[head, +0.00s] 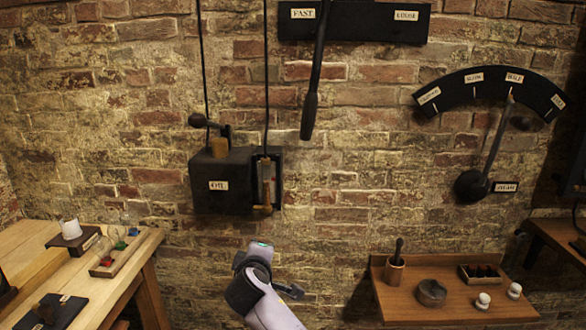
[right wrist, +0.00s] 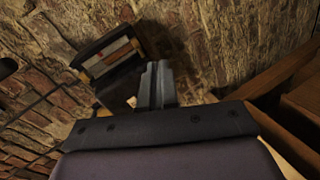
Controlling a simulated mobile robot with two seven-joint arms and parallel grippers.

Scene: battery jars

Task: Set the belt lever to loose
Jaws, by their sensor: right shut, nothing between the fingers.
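The belt lever (head: 312,95) is a long dark bar with a thick handle, hanging from a black board (head: 352,24) on the brick wall. The board has a FAST label (head: 303,13) at left and a LOOSE label (head: 405,15) at right. The lever stands close beside FAST, nearly upright, its handle down. My right gripper (right wrist: 157,85) is shut and empty in the right wrist view. In the head view its arm (head: 265,290) rises from the bottom, well below the handle and apart from it; its fingertips are not clear there. My left gripper is out of view.
A black OIL box (head: 222,185) with a gauge hangs left of the lever handle, above my right arm. A dial with a pointer (head: 495,140) is at right. A wooden shelf (head: 450,308) with small items is lower right, a workbench (head: 95,290) lower left. Bare wall lies right of the handle.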

